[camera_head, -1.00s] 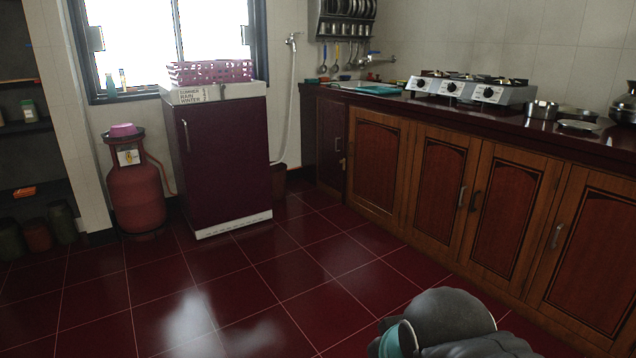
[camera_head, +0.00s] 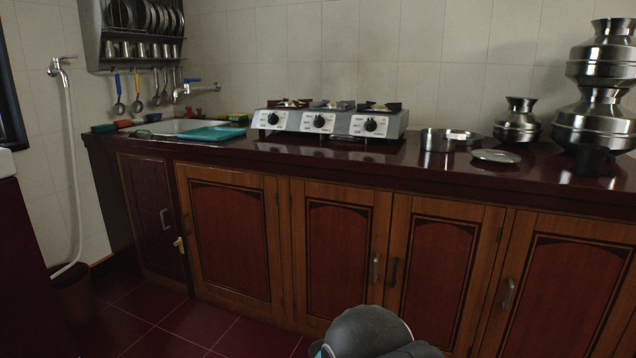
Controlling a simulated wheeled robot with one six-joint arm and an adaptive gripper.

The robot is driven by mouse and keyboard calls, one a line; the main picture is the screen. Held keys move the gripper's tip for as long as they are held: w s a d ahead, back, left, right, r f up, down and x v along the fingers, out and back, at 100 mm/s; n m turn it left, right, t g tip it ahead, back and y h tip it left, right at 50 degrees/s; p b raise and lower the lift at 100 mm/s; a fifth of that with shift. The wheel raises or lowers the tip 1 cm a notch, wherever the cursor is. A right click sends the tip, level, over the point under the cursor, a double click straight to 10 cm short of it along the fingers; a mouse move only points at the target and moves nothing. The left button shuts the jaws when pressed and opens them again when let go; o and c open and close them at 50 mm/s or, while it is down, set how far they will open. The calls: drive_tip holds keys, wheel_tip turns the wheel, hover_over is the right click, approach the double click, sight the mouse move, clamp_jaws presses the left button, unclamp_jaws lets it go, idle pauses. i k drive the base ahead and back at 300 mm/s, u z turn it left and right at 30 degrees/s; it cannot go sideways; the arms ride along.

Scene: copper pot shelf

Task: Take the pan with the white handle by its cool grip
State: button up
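A shallow steel pan (camera_head: 436,141) stands on the dark red countertop, right of the stove. A small white piece (camera_head: 461,135) shows at its right side; it may be the white handle, but it is too small to be sure. A flat round steel dish or lid (camera_head: 496,156) lies just right of it, nearer the counter's front edge. Only a rounded grey link of my arm shows at the bottom of the view, well below the counter. My gripper is not in view.
A three-burner stove (camera_head: 328,123) stands left of the pan. Steel pots (camera_head: 517,122) and stacked vessels (camera_head: 595,118) stand at the right. A dark cup (camera_head: 594,160) is near the front edge. Wooden cabinets (camera_head: 340,240) front the counter. A teal tray (camera_head: 205,133) lies by the sink.

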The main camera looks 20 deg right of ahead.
sight(443, 140)
drive_tip(key=z, duration=0.55)
drive_tip(key=i, duration=1.7)
drive_tip(key=z, duration=0.55)
